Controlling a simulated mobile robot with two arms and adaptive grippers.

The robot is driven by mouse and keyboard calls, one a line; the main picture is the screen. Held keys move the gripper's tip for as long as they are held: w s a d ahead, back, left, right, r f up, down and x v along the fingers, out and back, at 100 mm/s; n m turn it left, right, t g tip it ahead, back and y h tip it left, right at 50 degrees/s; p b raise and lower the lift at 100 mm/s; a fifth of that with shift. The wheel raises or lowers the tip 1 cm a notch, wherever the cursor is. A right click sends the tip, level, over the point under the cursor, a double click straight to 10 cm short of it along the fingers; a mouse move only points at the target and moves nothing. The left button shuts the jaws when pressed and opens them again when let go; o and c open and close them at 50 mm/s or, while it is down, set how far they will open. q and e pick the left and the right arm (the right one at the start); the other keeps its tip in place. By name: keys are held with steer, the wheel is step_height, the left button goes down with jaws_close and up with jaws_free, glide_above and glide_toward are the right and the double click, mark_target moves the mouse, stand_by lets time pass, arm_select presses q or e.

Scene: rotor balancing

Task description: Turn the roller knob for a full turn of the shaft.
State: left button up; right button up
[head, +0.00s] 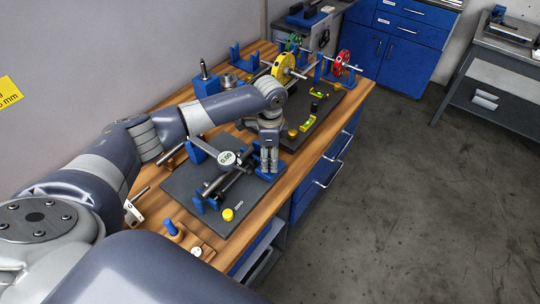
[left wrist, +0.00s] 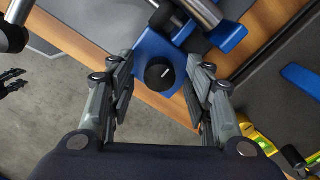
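The roller knob (left wrist: 160,74) is a round black knob with a white mark on its face, on a blue bracket (left wrist: 150,46) in the left wrist view. My left gripper (head: 268,163) points down at the right side of the near roller stand. In the left wrist view its fingers (left wrist: 161,84) are open, one on each side of the knob, with gaps visible. In the head view the gripper hides the knob. Steel shafts (left wrist: 203,12) lie beside the bracket. A dark two-fingered shape at the left wrist view's left edge looks like my right gripper (left wrist: 12,82), fingers apart.
A dial gauge (head: 228,158) reading 0.00 stands by the rollers on a dark plate (head: 185,187). A yellow rotor (head: 283,68) and red wheel (head: 341,63) stand farther back. A yellow level (head: 307,124) lies on the second plate. The floor (head: 400,200) at right is clear.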

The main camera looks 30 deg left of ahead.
arm_select(q)
steer(key=c, duration=0.8)
steer(key=shift+c, duration=0.2)
steer(key=shift+r+m, duration=0.1)
steer(key=shift+m, duration=0.2)
steer(key=shift+m+p, duration=0.55)
steer(key=shift+m, duration=0.05)
steer(key=shift+m+p, duration=0.5)
steer(key=shift+m, duration=0.7)
steer(key=shift+w+m+p, duration=0.1)
steer(key=shift+m+p, duration=0.3)
steer(key=shift+m, duration=1.8)
